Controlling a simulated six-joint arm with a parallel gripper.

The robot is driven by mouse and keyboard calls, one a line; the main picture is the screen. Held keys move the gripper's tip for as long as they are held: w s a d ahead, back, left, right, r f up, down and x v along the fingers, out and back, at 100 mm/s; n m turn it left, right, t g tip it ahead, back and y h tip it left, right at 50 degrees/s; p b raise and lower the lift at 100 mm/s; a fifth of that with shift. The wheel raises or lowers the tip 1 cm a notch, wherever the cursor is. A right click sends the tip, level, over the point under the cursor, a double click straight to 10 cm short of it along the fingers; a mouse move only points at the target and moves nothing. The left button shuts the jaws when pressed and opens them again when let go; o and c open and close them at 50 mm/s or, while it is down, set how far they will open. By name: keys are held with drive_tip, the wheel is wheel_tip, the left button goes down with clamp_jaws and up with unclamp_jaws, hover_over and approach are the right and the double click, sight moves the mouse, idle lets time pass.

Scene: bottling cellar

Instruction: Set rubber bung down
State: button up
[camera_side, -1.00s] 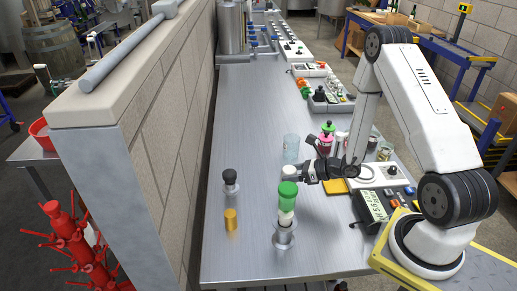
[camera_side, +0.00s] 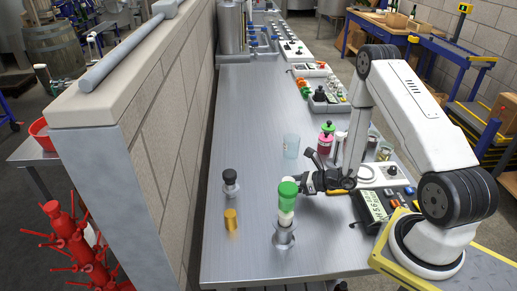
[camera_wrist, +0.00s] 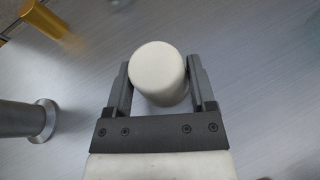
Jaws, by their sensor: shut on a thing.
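The rubber bung (camera_wrist: 158,72) is a pale off-white cylinder, seen from above in the wrist view. My gripper (camera_wrist: 160,88) is shut on it, with one dark finger on each side. In the side view my gripper (camera_side: 306,182) is low over the steel bench (camera_side: 325,235), just right of and behind a green-topped stopper. The bung is largely hidden there by that stopper. I cannot tell whether the bung touches the bench.
A gold cylinder (camera_side: 230,219) and a black-topped piece (camera_side: 230,183) stand left. A clear beaker (camera_side: 291,146) stands behind. The front bench is mostly clear.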

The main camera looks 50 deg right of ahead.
drive_tip(key=shift+f, duration=0.1)
drive_tip(key=o, duration=1.2)
drive_tip(key=shift+o, duration=0.2)
drive_tip(key=shift+r, duration=0.2)
drive_tip(key=shift+v, duration=5.95)
